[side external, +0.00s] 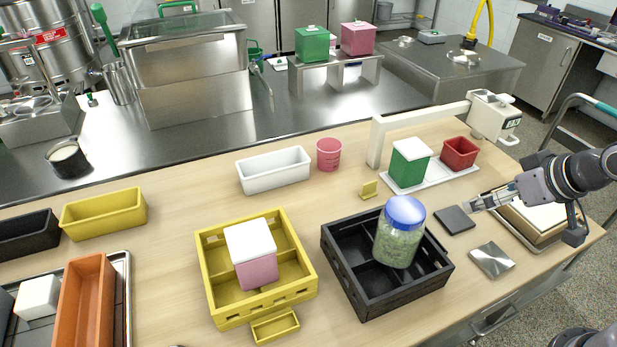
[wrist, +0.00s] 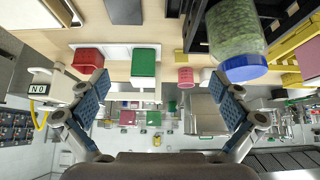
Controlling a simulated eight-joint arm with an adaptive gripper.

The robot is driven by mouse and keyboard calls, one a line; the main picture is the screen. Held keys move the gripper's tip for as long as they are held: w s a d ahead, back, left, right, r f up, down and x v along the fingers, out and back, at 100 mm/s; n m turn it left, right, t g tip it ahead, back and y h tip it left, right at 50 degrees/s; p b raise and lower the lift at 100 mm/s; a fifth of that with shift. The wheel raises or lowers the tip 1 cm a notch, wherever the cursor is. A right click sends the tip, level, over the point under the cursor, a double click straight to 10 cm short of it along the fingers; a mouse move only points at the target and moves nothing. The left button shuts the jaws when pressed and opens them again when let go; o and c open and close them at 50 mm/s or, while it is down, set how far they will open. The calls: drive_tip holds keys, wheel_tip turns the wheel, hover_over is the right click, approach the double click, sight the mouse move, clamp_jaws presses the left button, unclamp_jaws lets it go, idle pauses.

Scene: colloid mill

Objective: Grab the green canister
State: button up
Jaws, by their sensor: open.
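A green canister (side external: 410,163) with a white top stands upright on a white tray (side external: 450,176) on the wooden table, beside a small red bin (side external: 459,153). My gripper (side external: 476,207) is open and empty, to the right of the canister and apart from it, with its fingers pointing left. In the wrist view the picture is upside down, and the green canister (wrist: 144,64) shows between and beyond the spread fingers (wrist: 157,88). Another green canister (side external: 312,44) stands on a metal shelf at the back, next to a pink one (side external: 357,38).
A jar (side external: 399,235) with a blue lid stands in a black crate (side external: 337,270) in front of the canister. A white arched frame (side external: 375,143) with a scale-like device (side external: 493,117) rises behind the tray. A dark square pad (side external: 454,220) and a metal plate (side external: 491,260) lie near my gripper.

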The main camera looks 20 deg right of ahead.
drive_tip(key=shift+c, duration=0.3)
wheel_tip(320, 180, up, 2)
drive_tip(key=n+g+h, duration=0.3)
drive_tip(key=n+g, duration=0.2)
drive_tip(key=n, duration=0.8)
hover_over(410, 160)
drive_tip(key=s, duration=0.3)
drive_tip(key=w+f+n+g, duration=0.1)
drive_tip(key=w+f+n, duration=0.1)
drive_tip(key=w+f, duration=0.1)
drive_tip(key=w+f+n+g+h, duration=0.1)
drive_tip(key=w+f+n, duration=0.1)
drive_tip(key=w+f, duration=0.1)
drive_tip(key=shift+w+a+n+h, duration=0.15)
drive_tip(key=shift+w+n+h, duration=0.15)
drive_tip(key=shift+w+n, duration=0.15)
drive_tip(key=x, duration=1)
drive_tip(key=shift+s+f, duration=0.15)
drive_tip(key=shift+f, duration=0.05)
drive_tip(key=c, duration=1.7)
